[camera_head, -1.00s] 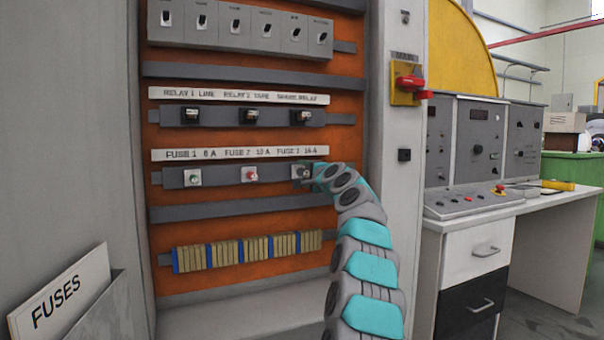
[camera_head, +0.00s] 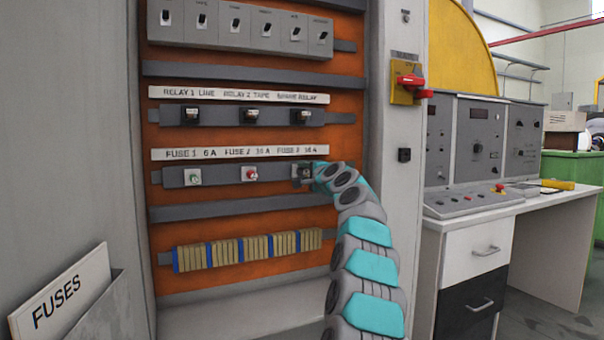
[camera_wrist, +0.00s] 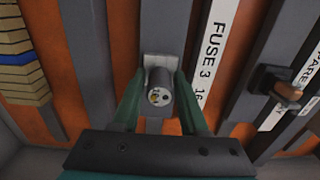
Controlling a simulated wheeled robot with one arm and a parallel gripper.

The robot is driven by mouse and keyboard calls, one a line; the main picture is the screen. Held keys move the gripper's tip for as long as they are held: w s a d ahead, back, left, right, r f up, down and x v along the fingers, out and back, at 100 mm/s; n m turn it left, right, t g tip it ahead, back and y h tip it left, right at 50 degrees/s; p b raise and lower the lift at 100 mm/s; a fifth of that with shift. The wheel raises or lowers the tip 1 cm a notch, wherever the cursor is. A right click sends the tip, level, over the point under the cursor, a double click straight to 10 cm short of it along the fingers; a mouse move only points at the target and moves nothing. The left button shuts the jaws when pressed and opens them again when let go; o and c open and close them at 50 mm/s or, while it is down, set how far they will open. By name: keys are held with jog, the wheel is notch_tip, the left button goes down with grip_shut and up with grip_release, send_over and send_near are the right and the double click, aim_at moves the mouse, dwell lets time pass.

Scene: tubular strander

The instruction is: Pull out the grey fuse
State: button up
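The grey fuse (camera_wrist: 160,90) is a short cylinder seated in its holder under the FUSE 3 label in the wrist view. In the head view the fuse (camera_head: 304,171) is at the right end of the fuse row, partly hidden by my gripper. My gripper (camera_wrist: 160,82) has its two green fingers on either side of the fuse, with the tips close to its sides near the holder. I cannot tell whether they press on it. In the head view my gripper (camera_head: 306,173) reaches in from the right.
A green fuse (camera_head: 193,177) and a red fuse (camera_head: 249,174) sit left in the same row. Relays (camera_head: 250,115) are above, terminal blocks (camera_head: 240,248) below. The FUSES holder (camera_head: 100,310) stands at lower left. The cabinet's right wall (camera_head: 403,200) is close to my arm.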

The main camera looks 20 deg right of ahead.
aim_at(306, 173)
grip_shut()
dwell(0.3)
jog(key=shift+s, duration=0.2)
dwell(0.8)
jog(key=shift+s+d+b, duration=0.1)
jog(key=shift+s+b, duration=1.6)
jog(key=shift+s, duration=1.1)
